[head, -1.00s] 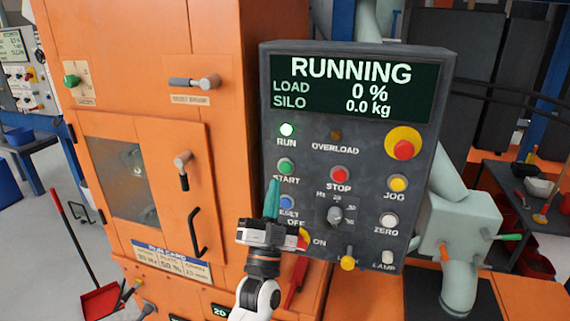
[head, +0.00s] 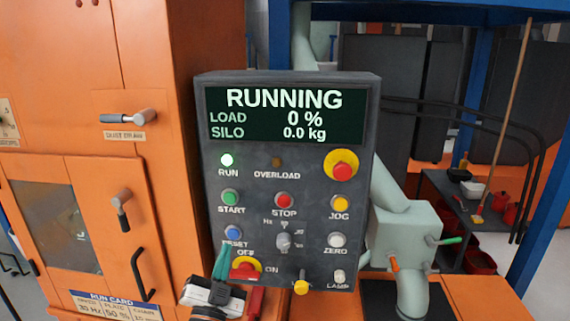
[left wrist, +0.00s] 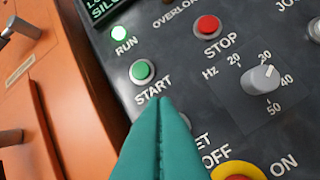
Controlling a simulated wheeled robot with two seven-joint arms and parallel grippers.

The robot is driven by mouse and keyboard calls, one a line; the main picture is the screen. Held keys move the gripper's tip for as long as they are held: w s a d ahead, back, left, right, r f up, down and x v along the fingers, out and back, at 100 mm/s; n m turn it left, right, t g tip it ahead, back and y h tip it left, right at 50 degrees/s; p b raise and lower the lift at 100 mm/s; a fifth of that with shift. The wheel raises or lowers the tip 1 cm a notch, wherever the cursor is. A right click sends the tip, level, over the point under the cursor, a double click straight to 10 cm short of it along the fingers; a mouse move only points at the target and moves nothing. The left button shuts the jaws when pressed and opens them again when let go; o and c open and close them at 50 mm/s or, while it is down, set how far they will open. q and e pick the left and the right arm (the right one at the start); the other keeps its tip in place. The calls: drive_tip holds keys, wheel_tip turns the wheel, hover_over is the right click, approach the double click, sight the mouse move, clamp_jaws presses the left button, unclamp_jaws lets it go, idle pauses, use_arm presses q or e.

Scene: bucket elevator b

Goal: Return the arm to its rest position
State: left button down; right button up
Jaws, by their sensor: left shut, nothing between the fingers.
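My left gripper (head: 221,262) is at the lower left of the control panel (head: 188,150) in the head view, with its teal fingers pointing up below the blue RESET button (head: 233,233). Its fingers are shut together and empty. In the left wrist view the closed fingers (left wrist: 161,105) point toward the green START button (left wrist: 142,71), with a gap between tips and button, and partly cover the RESET button. The panel display (head: 284,113) reads RUNNING, load 0 %, silo 0.0 kg, and the RUN lamp (head: 227,160) is lit green. My right gripper is not in view.
The orange machine cabinet (head: 95,70) with handles stands left of the panel. A red-and-yellow OFF/ON switch (head: 246,267) is close to the right of my gripper. A pale green pipe box (head: 405,232) stands to the right. Open space lies in front of the panel.

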use_arm(q)
drive_tip(key=s+f+n+g, duration=0.1)
drive_tip(key=s+f+g, duration=0.45)
drive_tip(key=f, duration=0.35)
drive_tip(key=s+f+n+g, duration=0.1)
drive_tip(key=s+f+g, duration=0.45)
drive_tip(key=f, duration=0.25)
drive_tip(key=s+a+f+n+g+y, duration=0.15)
drive_tip(key=s+f+g, duration=0.25)
drive_tip(key=s, duration=0.6)
drive_tip(key=s+a+f+n+g, duration=0.2)
drive_tip(key=s+a+f+g, duration=0.15)
drive_tip(key=s, duration=0.65)
wheel_tip(320, 180, down, 25)
drive_tip(key=s+g, duration=0.1)
drive_tip(key=g, duration=0.1)
drive_tip(key=s+a+f+g, duration=0.1)
drive_tip(key=s+a+f, duration=0.1)
drive_tip(key=s+f, duration=1.5)
